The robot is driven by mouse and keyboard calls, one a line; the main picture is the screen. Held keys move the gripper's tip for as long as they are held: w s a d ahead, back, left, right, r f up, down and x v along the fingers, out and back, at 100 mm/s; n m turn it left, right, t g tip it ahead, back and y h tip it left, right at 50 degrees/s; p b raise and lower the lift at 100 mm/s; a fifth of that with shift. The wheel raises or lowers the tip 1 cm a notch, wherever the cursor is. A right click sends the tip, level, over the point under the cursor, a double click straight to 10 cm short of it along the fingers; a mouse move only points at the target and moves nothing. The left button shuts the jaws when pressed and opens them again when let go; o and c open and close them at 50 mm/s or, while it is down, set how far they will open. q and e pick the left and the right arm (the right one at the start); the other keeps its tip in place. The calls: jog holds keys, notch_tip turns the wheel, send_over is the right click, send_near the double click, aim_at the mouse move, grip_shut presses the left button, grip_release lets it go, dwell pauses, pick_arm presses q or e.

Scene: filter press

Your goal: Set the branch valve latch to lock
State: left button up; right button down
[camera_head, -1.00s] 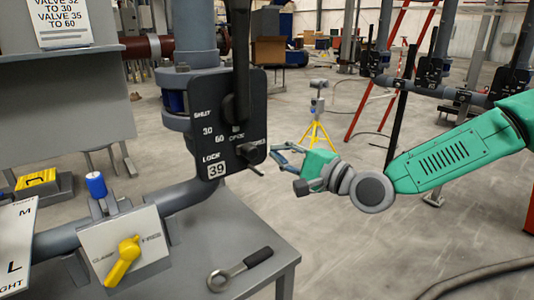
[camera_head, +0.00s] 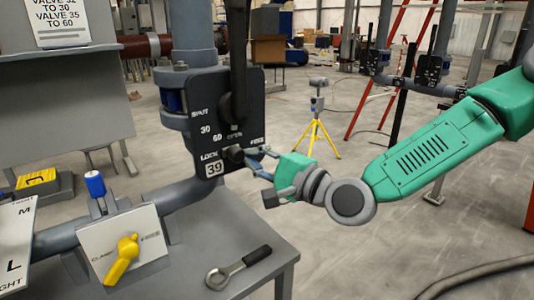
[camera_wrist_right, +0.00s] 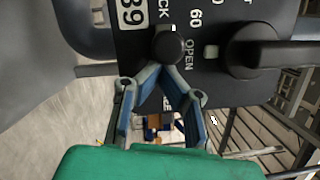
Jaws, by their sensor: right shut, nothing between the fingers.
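The branch valve is a black plate (camera_head: 215,118) marked SHUT, 30, 60, OPEN, LOCK, FREE and 39. Its latch, a dark round knob (camera_head: 233,155), sits at the LOCK label, with the FREE label uncovered to its right. In the right wrist view the knob (camera_wrist_right: 168,47) stands beside the partly hidden LOCK lettering. My right gripper (camera_head: 250,158) is shut and empty, its fingertips at the right side of the knob. The fingertips also show just below the knob in the wrist view (camera_wrist_right: 160,75); whether they touch it I cannot tell. My left gripper is out of view.
A black valve handle (camera_head: 239,60) rises above the plate. A yellow tripod (camera_head: 316,135) stands behind. The floor to the right is mostly open.

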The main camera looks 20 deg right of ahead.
jog(key=shift+a, duration=0.15)
jog(key=r+v, duration=0.1)
jog(key=v, duration=1.1)
jog(key=shift+f, duration=0.5)
jog(key=shift+w, duration=0.1)
jog(key=shift+f, duration=0.1)
